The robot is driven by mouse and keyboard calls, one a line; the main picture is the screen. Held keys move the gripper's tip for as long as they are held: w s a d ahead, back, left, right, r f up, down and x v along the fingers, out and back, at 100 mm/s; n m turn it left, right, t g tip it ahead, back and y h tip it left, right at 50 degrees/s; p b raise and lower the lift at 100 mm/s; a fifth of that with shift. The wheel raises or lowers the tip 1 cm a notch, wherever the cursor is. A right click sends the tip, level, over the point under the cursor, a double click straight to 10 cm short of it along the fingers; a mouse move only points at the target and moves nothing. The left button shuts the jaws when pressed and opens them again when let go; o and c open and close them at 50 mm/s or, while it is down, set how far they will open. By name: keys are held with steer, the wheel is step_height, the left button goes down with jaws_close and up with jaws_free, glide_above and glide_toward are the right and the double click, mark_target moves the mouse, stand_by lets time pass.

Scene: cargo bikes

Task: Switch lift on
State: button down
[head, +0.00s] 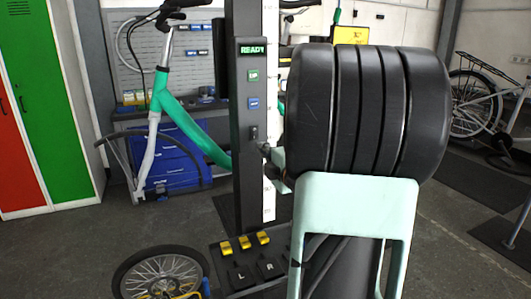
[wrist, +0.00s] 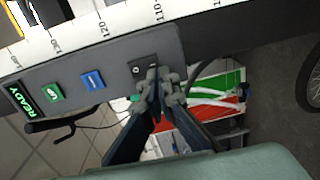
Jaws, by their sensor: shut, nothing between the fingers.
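The lift's dark column (head: 246,190) stands upright in the middle of the head view. Its control panel has a lit green READY display (head: 252,50), a green UP button (head: 253,76), a blue button (head: 253,103) and a small black rocker switch (head: 254,132) at the bottom. In the wrist view the switch (wrist: 141,68) is at the panel's end. My gripper (wrist: 160,78) is shut and empty, its fingertips right at the switch, overlapping its edge; contact cannot be told. In the head view the fingertips (head: 266,148) are just right of and below the switch.
A green bike frame (head: 178,115) is left of the column, a wheel (head: 160,274) below. A blue drawer cabinet (head: 175,160) stands behind. My arm hides much of the right side.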

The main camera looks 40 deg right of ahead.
steer(key=f+v, duration=0.1)
steer(key=v, duration=0.8)
steer(key=shift+f+b, duration=0.2)
steer(key=shift+b, duration=0.1)
steer(key=shift+d, duration=0.1)
